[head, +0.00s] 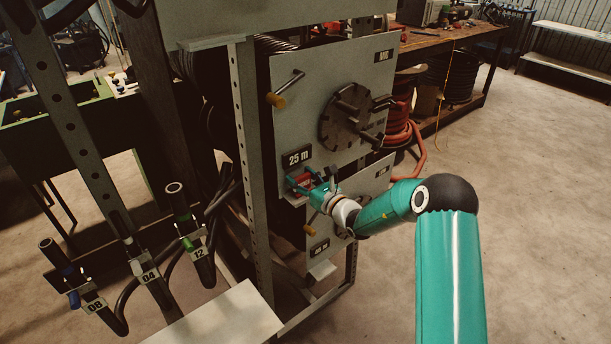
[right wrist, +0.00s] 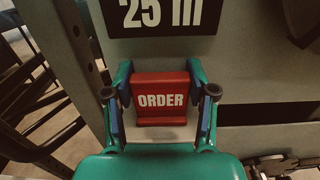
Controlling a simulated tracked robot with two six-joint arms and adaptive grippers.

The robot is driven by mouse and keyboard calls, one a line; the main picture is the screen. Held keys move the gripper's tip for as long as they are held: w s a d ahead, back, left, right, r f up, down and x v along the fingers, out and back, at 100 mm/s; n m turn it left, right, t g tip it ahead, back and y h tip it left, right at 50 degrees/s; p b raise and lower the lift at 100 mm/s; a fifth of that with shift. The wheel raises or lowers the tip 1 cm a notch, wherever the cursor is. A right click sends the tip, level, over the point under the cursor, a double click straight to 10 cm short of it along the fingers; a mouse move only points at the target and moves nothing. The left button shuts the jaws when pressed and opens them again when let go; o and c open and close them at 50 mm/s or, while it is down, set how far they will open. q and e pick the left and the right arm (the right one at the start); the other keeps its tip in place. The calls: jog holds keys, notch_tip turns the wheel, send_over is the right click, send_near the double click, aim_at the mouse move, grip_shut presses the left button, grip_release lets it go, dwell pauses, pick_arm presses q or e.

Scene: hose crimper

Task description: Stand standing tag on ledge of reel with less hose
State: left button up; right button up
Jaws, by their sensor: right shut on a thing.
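The red standing tag (right wrist: 162,92), lettered ORDER, is upright between the fingers of my right gripper (right wrist: 160,105) in the right wrist view. In the head view my right gripper (head: 307,184) is shut on it, just below the 25 m plate (head: 297,157) of the upper reel (head: 310,100). The 25 m plate (right wrist: 160,14) also shows right above the tag in the right wrist view. The gripper hides most of the ledge there, and I cannot tell whether the tag's foot touches it. The lower reel (head: 375,190) has a plate (head: 320,248) that seems to read 45 m, with a pale ledge (head: 322,270) beneath. My left gripper is not in view.
Crank handles with yellow grips (head: 276,100) stick out from the reel fronts. A perforated upright (head: 250,170) stands left of the reels. Black hoses with tags 08, 04 and 12 (head: 199,245) hang at the left. A pale shelf (head: 220,318) is in front. The floor at right is open.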

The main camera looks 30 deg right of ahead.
jog(key=shift+f, duration=0.2)
jog(key=o, duration=1)
jog(key=shift+r, duration=0.1)
jog(key=s+b, duration=0.1)
jog(key=s, duration=0.3)
jog(key=s+b, duration=0.1)
jog(key=s, duration=0.3)
jog(key=s+d+b, duration=0.1)
jog(key=s, duration=0.3)
jog(key=shift+r, duration=0.1)
jog(key=shift+s+d, duration=0.1)
